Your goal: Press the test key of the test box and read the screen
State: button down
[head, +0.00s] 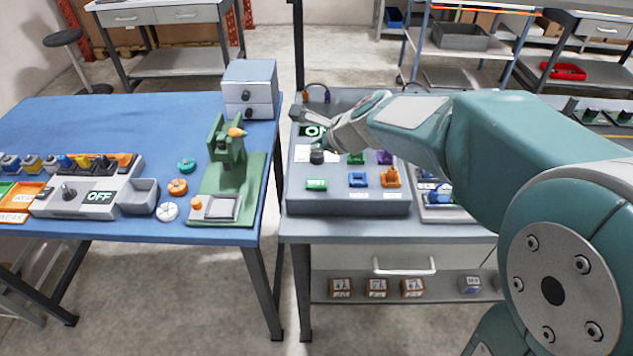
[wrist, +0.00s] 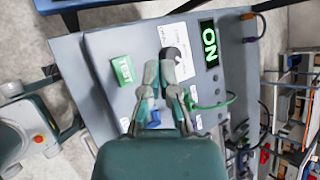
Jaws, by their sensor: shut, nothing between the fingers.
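The test box (head: 345,207) is a grey box on the right-hand grey table. Its green test key (head: 316,184), lettered TEST, is at the front left of its top; the wrist view shows it too (wrist: 124,70). The screen (wrist: 208,45) reads ON in green; in the head view the screen (head: 313,131) is partly covered by my gripper (head: 299,113). My gripper is shut and empty above the box. In the wrist view my fingertips (wrist: 160,68) lie in front of the panel between the key and the screen, apart from the key in the picture.
The blue table (head: 120,220) at left holds a green press (head: 230,175) and an OFF box (head: 75,206).

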aim_at(313, 178)
jog(key=shift+f, duration=3.95)
jog(key=shift+d+f, duration=0.1)
jog(key=shift+f, duration=0.25)
jog(key=shift+f, duration=0.45)
jog(key=shift+r, duration=0.9)
jog(key=shift+r, duration=0.1)
jog(key=shift+r, duration=2.45)
